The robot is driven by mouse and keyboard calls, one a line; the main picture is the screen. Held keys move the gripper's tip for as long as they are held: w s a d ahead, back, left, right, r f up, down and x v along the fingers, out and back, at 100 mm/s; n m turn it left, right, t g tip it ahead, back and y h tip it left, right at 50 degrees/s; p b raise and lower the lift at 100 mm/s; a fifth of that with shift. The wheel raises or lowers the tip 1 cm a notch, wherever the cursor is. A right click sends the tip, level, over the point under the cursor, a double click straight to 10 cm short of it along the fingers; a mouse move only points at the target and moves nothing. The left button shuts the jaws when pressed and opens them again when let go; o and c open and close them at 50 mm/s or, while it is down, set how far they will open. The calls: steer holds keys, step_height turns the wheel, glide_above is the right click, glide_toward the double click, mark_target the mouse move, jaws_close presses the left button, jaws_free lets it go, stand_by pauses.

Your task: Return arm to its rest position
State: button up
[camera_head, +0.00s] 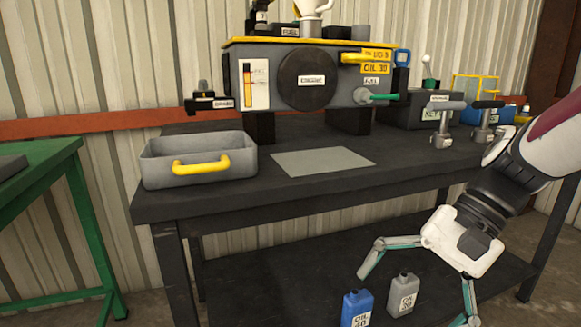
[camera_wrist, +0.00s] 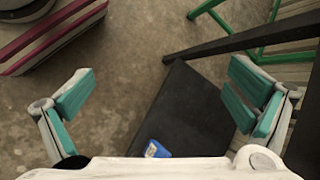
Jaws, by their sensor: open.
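My gripper (camera_head: 418,298) hangs at the right in front of the dark workbench, pointing down, its two teal-padded fingers spread wide. In the wrist view the gripper (camera_wrist: 158,100) is open with nothing between its fingers. A blue oil bottle (camera_head: 357,307) and a grey oil bottle (camera_head: 402,294) stand below the bench top, near the gripper and apart from its fingers as far as I can see. The blue bottle also shows at the bottom of the wrist view (camera_wrist: 157,149). The grey one is not visible there.
The bench top (camera_head: 230,200) holds a grey tray with a yellow handle (camera_head: 200,160), a flat grey sheet (camera_head: 323,161), an engine unit (camera_head: 308,80) and a toolbox (camera_head: 420,112). A green table (camera_head: 45,170) stands at the left. Concrete floor (camera_wrist: 140,50) is open beside the bench.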

steer(key=s+d+n+t+h, duration=0.1)
steer(key=s+d+n+h, duration=0.2)
steer(key=s, duration=0.6)
steer(key=s+d+n+t+h, duration=0.1)
steer(key=s+n+h, duration=0.25)
steer(key=s, duration=0.55)
step_height(320, 180, up, 36)
steer(key=t+p, duration=0.4)
steer(key=p, duration=3)
steer(key=shift+h+p, duration=0.35)
steer(key=shift+p, duration=0.05)
